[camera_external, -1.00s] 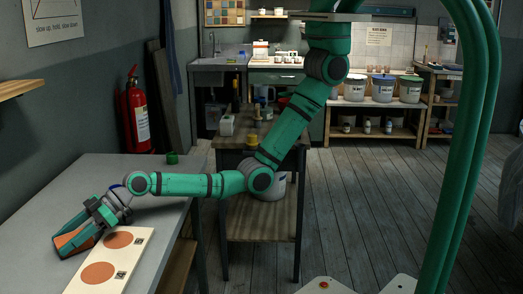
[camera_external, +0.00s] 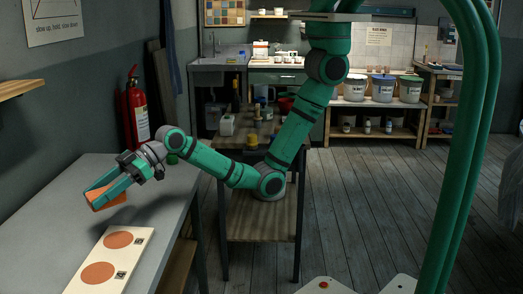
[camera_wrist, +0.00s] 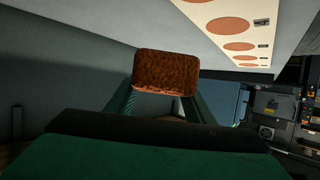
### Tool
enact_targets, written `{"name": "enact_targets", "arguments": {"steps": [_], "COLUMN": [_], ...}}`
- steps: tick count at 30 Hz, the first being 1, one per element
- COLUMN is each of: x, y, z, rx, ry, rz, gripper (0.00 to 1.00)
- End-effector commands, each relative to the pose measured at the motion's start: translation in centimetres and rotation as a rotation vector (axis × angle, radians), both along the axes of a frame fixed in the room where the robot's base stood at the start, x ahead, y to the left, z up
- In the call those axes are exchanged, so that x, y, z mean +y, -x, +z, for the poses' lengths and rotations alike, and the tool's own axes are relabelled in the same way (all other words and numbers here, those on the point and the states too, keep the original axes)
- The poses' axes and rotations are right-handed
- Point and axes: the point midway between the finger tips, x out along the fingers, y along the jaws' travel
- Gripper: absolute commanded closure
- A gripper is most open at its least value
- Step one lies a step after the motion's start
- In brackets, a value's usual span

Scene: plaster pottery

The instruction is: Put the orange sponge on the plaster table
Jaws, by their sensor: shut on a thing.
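The orange sponge (camera_external: 114,201) is held between the fingers of my gripper (camera_external: 104,191) above the grey-topped table (camera_external: 55,225) at the left. It is clear of the surface. In the wrist view the sponge (camera_wrist: 166,70) is a rough orange-brown block between the two fingertips. My gripper is shut on it. A pale board with orange discs (camera_external: 138,239) lies on the same table, below and in front of the sponge. I cannot tell from the pictures which table is the plaster table.
A small green object (camera_external: 172,158) stands at the table's far edge, close to my arm. A smaller wooden table (camera_external: 262,221) with bottles and jars on top stands to the right. A red fire extinguisher (camera_external: 136,115) stands behind. The grey table's left part is clear.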

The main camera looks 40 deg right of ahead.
Motion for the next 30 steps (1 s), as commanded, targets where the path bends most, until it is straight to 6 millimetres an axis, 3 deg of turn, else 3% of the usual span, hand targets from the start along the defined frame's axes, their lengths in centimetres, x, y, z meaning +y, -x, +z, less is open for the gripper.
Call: {"name": "enact_targets", "arguments": {"steps": [6,13,16,20,23,30], "x": [-2.1,-2.6,-3.2,-5.3,-8.1,-17.0], "y": [0.6,0.6,-0.3,-3.3,-6.8,-15.2], "z": [0.9,1.2,1.0,0.4,-0.2,-1.3], "rx": [0.001,0.001,0.001,0.004,0.005,0.008], "ry": [0.000,0.000,0.000,0.002,0.004,0.005], "rz": [0.000,-0.001,-0.021,-0.092,-0.178,-0.420], "gripper": [0.77,0.77,0.77,0.77,0.77,0.77]}}
